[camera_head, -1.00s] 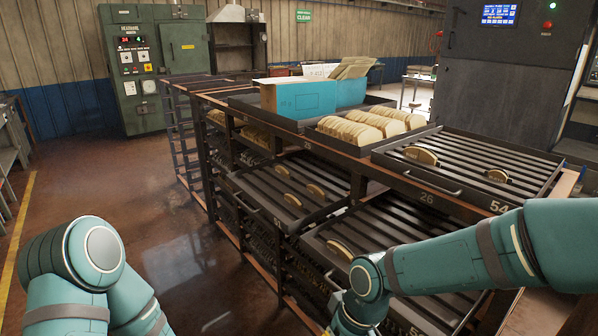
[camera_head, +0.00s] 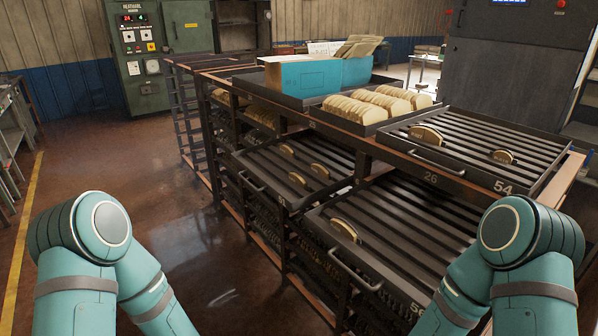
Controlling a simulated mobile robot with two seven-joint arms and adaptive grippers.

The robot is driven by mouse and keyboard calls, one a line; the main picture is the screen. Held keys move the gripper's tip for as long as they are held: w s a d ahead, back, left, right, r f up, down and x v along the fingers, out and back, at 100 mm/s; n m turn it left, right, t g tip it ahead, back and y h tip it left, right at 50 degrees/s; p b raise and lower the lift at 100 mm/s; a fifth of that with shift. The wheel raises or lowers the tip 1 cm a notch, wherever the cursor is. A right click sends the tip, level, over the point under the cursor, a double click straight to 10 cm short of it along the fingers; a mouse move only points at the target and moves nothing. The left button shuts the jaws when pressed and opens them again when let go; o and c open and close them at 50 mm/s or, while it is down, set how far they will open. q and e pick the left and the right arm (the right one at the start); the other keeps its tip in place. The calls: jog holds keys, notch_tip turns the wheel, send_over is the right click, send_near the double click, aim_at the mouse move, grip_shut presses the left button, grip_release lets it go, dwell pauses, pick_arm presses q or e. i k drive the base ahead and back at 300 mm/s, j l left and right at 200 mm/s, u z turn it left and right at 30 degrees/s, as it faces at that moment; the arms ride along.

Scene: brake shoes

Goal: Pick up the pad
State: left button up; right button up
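Several tan, curved brake pads stand in slotted trays on the rack. One pad (camera_head: 426,134) and another pad (camera_head: 503,156) are on the upper right tray (camera_head: 478,188). One pad (camera_head: 346,229) stands near the left edge of the lower right tray (camera_head: 381,274). Several more, including a pad (camera_head: 297,179), are on the middle left tray (camera_head: 262,182). Rows of pads (camera_head: 357,109) fill a bin on top. My teal arms show at the lower left and lower right, bent at the elbows. Both grippers are out of the picture.
The dark rack (camera_head: 223,182) fills the middle and right, with pulled-out trays and handles in front of me. A blue box (camera_head: 311,76) with papers stands on top. Green cabinets (camera_head: 139,55) are at the back left. Open floor (camera_head: 113,156) lies left of the rack.

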aim_at(299, 179)
jog(key=z, duration=0.65)
jog(key=j+z, duration=0.2)
jog(key=z, duration=0.2)
jog(key=j+z, duration=0.2)
jog(key=z, duration=0.25)
jog(key=j+z, duration=0.25)
jog(key=z, duration=0.15)
jog(key=k+j+z, duration=0.1)
jog(key=j+z, duration=0.2)
jog(key=j, duration=0.15)
jog(key=k+j+z, duration=0.15)
jog(key=j+z, duration=0.2)
jog(key=k+j+z, duration=0.1)
jog(key=j, duration=0.25)
jog(key=k+j, duration=0.2)
jog(key=k+j+z, duration=0.15)
jog(key=j, duration=0.3)
